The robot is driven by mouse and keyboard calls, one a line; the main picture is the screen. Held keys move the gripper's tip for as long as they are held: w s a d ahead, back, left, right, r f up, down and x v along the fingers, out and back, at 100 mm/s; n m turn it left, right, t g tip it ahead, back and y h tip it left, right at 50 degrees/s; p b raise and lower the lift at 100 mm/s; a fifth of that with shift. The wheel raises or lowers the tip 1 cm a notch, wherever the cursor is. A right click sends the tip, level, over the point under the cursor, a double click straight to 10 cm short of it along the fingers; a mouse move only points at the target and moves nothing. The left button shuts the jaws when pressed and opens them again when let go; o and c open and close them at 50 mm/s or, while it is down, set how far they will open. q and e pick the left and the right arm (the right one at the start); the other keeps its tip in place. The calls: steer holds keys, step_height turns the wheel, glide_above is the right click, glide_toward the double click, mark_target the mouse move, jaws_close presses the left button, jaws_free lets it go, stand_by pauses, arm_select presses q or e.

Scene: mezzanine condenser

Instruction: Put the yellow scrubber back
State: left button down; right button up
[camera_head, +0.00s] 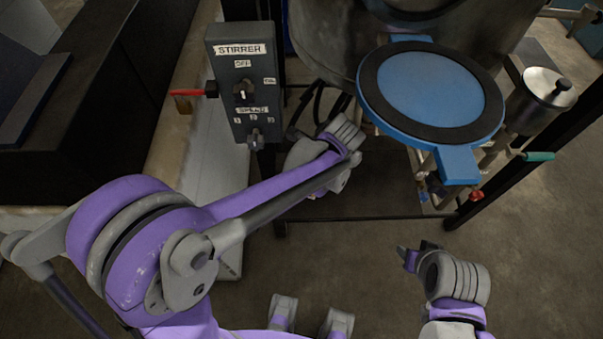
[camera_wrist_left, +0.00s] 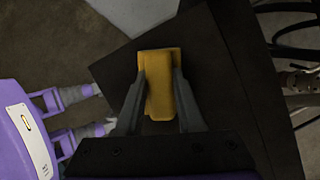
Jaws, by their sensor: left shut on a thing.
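The yellow scrubber (camera_wrist_left: 158,60) is a yellow block in the left wrist view. My left gripper (camera_wrist_left: 160,82) is shut on it, with one dark finger on each side. A dark flat surface lies behind the scrubber; I cannot tell whether they touch. In the head view my left arm reaches toward the space below the stirrer box, and its wrist hides the fingers and the scrubber. My right gripper (camera_head: 410,258) is at the lower right in the head view, over the floor, apart from everything. Its fingers are too small and angled to read.
The grey stirrer box (camera_head: 243,80) with a red handle stands above my left wrist. The steel vessel with a blue round lid (camera_head: 432,90) is to its right. A dark low platform (camera_head: 375,195) lies below. Cables hang near my wrist. Floor at lower right is clear.

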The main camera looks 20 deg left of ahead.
arm_select(q)
steer(key=shift+f, duration=0.15)
steer(key=c, duration=0.5)
jaws_free()
steer(key=v, duration=0.8)
steer(key=shift+a, duration=0.15)
steer(key=shift+s+a+f+n+t+h, duration=0.65)
steer(key=shift+s+a+n, duration=0.9)
steer(key=shift+s+n, duration=1.3)
steer(key=shift+s+a+f+n+t+h, duration=0.25)
steer(key=shift+s+a+n+t+h, duration=0.7)
steer(key=shift+s+a+n, duration=1.75)
steer(key=shift+s+a+f+n+t+h, duration=0.6)
steer(key=shift+s+n, duration=1.15)
steer(key=shift+n, duration=2.3)
steer(key=shift+d+r, duration=0.15)
